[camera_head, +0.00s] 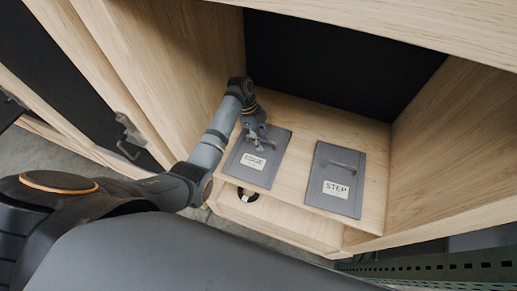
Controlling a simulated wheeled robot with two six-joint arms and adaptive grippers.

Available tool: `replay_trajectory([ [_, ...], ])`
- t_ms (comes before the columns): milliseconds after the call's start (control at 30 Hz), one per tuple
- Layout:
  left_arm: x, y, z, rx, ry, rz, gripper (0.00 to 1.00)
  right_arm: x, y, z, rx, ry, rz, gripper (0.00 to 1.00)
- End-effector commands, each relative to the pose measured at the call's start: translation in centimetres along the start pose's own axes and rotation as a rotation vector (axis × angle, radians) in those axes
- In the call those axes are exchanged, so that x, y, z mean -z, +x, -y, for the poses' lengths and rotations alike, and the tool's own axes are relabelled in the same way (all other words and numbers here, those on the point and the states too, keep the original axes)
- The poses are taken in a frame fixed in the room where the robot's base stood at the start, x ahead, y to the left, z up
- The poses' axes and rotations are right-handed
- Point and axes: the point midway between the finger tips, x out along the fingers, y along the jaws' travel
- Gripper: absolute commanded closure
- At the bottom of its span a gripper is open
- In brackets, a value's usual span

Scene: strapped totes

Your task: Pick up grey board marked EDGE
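The grey board marked EDGE (247,174) lies flat on the wooden shelf, with its white label facing me. My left gripper (259,144) is over the far part of this board, around where its handle would be. The fingers hide most of that handle, and I cannot tell whether they are closed on it. A second grey board marked STEP (320,192) lies to the right, with its bar handle in plain view. My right gripper is not in view.
The boards lie inside a wooden cabinet with a black back panel (330,62) and a right side wall (460,140). Bare shelf (294,165) shows between the boards. A cabinet with a metal handle (130,135) stands at the left. Green perforated rails (450,268) are at lower right.

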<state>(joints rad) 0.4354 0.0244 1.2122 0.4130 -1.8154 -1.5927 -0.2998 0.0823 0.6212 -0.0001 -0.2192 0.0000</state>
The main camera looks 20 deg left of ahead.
Motion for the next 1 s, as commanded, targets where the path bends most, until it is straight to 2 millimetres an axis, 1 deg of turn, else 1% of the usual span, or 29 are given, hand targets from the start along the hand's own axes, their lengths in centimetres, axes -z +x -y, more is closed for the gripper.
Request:
replay_trajectory([
  [133, -0.04, 0.04, 0.02, 0.0, 0.0, 0.0, 0.61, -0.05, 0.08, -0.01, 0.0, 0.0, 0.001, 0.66],
  [400, -0.04, 0.0, 0.02, 0.0, 0.0, 0.0, 0.98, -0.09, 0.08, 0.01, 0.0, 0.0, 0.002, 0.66],
  [433, -0.04, 0.0, 0.02, 0.0, 0.0, 0.0, 1.0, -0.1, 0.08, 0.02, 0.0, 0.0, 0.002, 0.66],
  [1000, 0.14, -0.36, 0.08, 0.003, 0.002, -0.001, 1.0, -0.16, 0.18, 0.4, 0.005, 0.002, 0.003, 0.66],
])
